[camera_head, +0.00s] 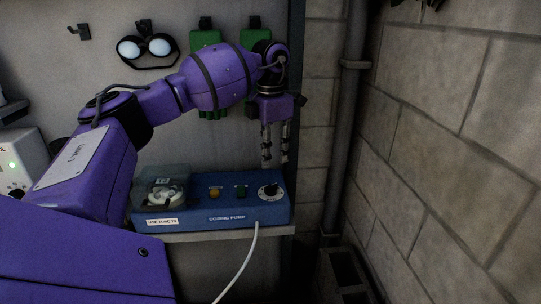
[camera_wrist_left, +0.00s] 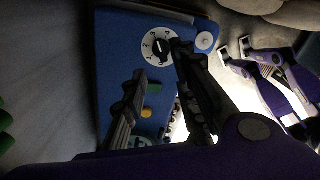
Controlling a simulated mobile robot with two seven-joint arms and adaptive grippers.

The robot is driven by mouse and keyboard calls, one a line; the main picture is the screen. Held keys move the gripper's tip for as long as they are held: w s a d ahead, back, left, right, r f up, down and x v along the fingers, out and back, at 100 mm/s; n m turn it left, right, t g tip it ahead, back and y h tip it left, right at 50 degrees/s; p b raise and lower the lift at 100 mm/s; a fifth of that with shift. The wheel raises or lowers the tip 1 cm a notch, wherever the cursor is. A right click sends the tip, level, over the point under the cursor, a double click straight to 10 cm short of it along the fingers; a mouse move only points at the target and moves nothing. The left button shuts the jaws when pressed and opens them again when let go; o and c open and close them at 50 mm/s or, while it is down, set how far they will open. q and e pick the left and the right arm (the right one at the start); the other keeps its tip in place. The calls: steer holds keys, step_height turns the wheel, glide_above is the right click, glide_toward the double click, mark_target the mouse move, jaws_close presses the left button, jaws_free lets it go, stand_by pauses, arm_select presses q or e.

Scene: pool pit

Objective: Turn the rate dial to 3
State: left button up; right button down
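The rate dial (camera_head: 270,191) is a black knob on a white round scale at the right end of the blue dosing pump (camera_head: 235,218). In the left wrist view the dial (camera_wrist_left: 157,46) shows its printed numbers, but I cannot tell surely where the knob points. My left gripper (camera_head: 275,161) hangs fingers down just above and behind the dial, apart from it. Its two fingers (camera_wrist_left: 155,82) are spread with nothing between them. I do not see my right gripper in the head view.
The pump stands on a narrow shelf (camera_head: 225,236). It has a clear-covered pump head (camera_head: 163,186), an orange button (camera_head: 214,192) and a green button (camera_head: 241,191). A white hose (camera_head: 246,262) hangs in front. A vertical pipe (camera_head: 346,130) and block wall (camera_head: 450,140) are at the right.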

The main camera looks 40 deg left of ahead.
mark_target(271, 185)
arm_select(q)
step_height(271, 185, down, 2)
steer(key=shift+f+m, duration=0.2)
steer(key=shift+m, duration=0.2)
steer(key=shift+f+p, duration=0.3)
steer(key=shift+f, duration=3.3)
